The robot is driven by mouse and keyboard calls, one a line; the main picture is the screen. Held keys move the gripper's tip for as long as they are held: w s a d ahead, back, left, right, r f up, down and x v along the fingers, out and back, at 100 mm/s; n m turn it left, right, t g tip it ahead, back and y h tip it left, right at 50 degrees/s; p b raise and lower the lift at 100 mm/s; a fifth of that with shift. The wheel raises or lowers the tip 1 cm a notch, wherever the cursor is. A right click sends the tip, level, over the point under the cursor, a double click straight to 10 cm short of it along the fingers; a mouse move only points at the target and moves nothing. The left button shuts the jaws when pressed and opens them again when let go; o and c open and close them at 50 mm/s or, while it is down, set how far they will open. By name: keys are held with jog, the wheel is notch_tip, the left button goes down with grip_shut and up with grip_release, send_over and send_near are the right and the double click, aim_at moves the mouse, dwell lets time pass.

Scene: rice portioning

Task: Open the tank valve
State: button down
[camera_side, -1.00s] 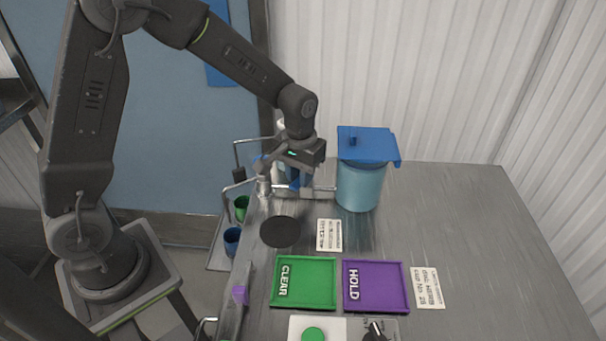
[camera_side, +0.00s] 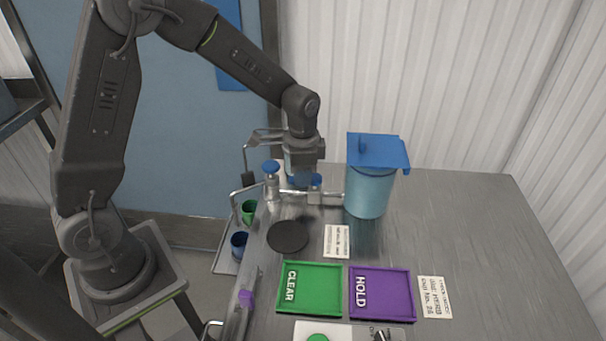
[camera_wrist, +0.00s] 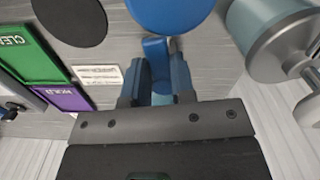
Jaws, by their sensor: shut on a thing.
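The teal tank (camera_side: 370,190) with a blue lid (camera_side: 377,152) stands at the back of the table. A metal pipe (camera_side: 333,199) runs left from it. The blue valve handle (camera_side: 315,180) is on this pipe, partly hidden by my gripper (camera_side: 304,181). In the wrist view, a blue lever (camera_wrist: 155,50) reaches between the two fingers of my gripper (camera_wrist: 157,75), and the fingers are shut on it. The exact grip is partly hidden.
A black disc (camera_side: 287,237) lies in front. The green CLEAR tray (camera_side: 310,311) and purple HOLD tray (camera_side: 381,314) are nearer. The table's right side (camera_side: 480,230) is clear.

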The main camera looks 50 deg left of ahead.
jog(key=shift+w+a+m, duration=0.2)
jog(key=shift+m, duration=0.8)
jog(key=c, duration=1)
grip_release()
jog(key=shift+o, duration=0.2)
notch_tip(320, 180, up, 14)
jog(key=s+d+r+n+t, duration=0.1)
jog(key=s+n, duration=0.3)
jog(key=s, duration=0.6)
jog(key=s+d+r+n+t, duration=0.1)
jog(key=s+n+t, duration=0.3)
jog(key=s, duration=0.6)
jog(key=shift+s+d+r+n+t, duration=0.25)
jog(key=shift+r+n, duration=0.25)
jog(key=shift+r, duration=0.25)
